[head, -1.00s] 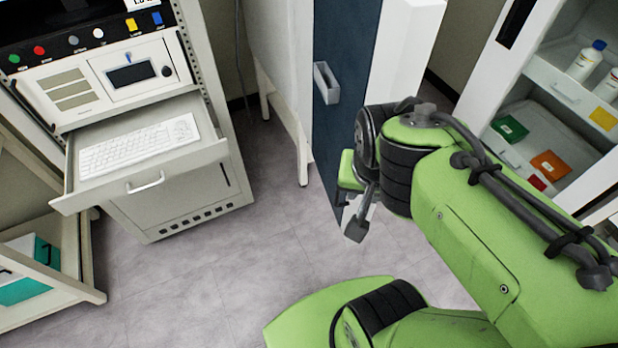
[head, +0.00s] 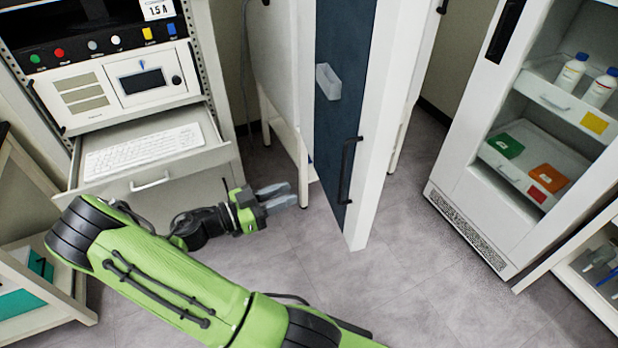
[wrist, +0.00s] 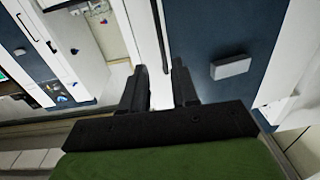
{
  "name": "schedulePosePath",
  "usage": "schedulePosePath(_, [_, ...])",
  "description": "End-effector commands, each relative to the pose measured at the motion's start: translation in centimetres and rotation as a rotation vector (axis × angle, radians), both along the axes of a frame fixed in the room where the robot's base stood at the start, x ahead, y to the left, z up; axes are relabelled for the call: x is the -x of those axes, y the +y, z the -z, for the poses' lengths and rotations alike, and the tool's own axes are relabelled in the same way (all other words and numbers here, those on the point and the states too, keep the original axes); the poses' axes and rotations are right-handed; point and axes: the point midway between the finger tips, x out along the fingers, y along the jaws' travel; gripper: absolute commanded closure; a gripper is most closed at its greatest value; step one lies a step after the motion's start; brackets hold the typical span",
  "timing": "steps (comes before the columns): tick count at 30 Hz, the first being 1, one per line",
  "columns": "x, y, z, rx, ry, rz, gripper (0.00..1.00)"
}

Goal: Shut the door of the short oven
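A tall panel with a dark blue face (head: 335,120) and a white edge (head: 378,130) stands in the middle of the head view; it looks like the oven door, swung out from a white body (head: 280,60) on legs. It has a black bar handle (head: 348,170) and a pale box-shaped fitting (head: 328,82). The blue face also fills the upper right of the wrist view (wrist: 235,30). My gripper (head: 277,197) is left of the panel, empty, its fingertips apart. In the wrist view its two dark fingers (wrist: 160,82) have a clear gap. I cannot tell how the panel is hinged.
A pulled-out keyboard drawer (head: 152,181) is left of my gripper, above my arm. An open-fronted white cabinet (head: 470,165) with bottles (head: 570,72) and coloured boxes stands at the right. The grey floor (head: 410,270) between panel and cabinet is clear.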

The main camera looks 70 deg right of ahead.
Motion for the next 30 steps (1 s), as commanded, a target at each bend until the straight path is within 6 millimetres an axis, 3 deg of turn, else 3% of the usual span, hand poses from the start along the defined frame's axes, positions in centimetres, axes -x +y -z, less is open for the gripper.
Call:
schedulePosePath(5, [1.5,-1.7,-0.1,0.004,0.001,0.006,0.71])
schedulePosePath(15, [7.1,-8.2,0.0,0.002,-0.001,0.008,0.71])
schedulePosePath(21, [9.5,-11.2,0.0,0.000,-0.001,0.004,0.71])
schedulePosePath(30, [10.2,-12.0,-0.1,-0.001,-0.001,0.000,0.71])
